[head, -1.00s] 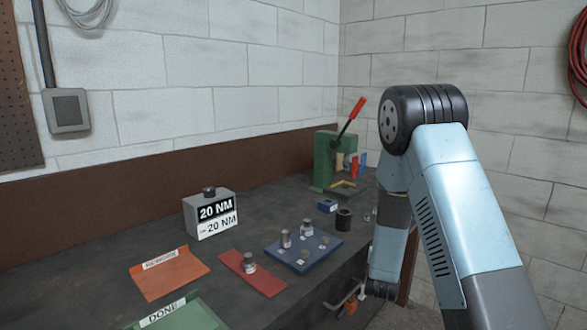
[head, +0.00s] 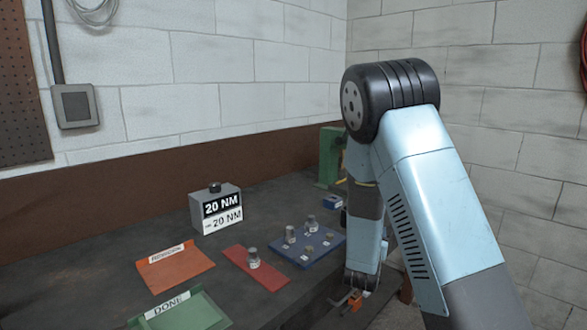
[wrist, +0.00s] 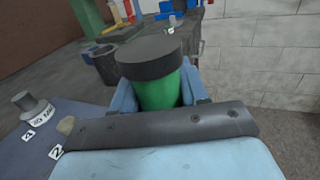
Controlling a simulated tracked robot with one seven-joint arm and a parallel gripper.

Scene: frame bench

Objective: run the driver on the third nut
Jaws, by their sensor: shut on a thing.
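My gripper (wrist: 158,88) is shut on the driver (wrist: 163,82), a green cylinder with a black cap, between its blue fingers. In the head view my gripper (head: 361,284) hangs low in front of the bench's front edge, right of the blue plate (head: 284,251); I cannot make out the driver there. The plate bears small brownish nuts (head: 310,249) and two silver cylinders (head: 290,234). In the wrist view a nut (wrist: 66,125) by a "2" tag lies left of the driver. I cannot tell which nut is the third.
A "20 NM" box (head: 216,208) stands at the back. An orange tray (head: 175,266), a green DONE tray (head: 180,312) and a red mat (head: 257,272) with a silver cylinder lie left of the plate. A dark cup (wrist: 104,63) and a green press (head: 330,155) stand beyond.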

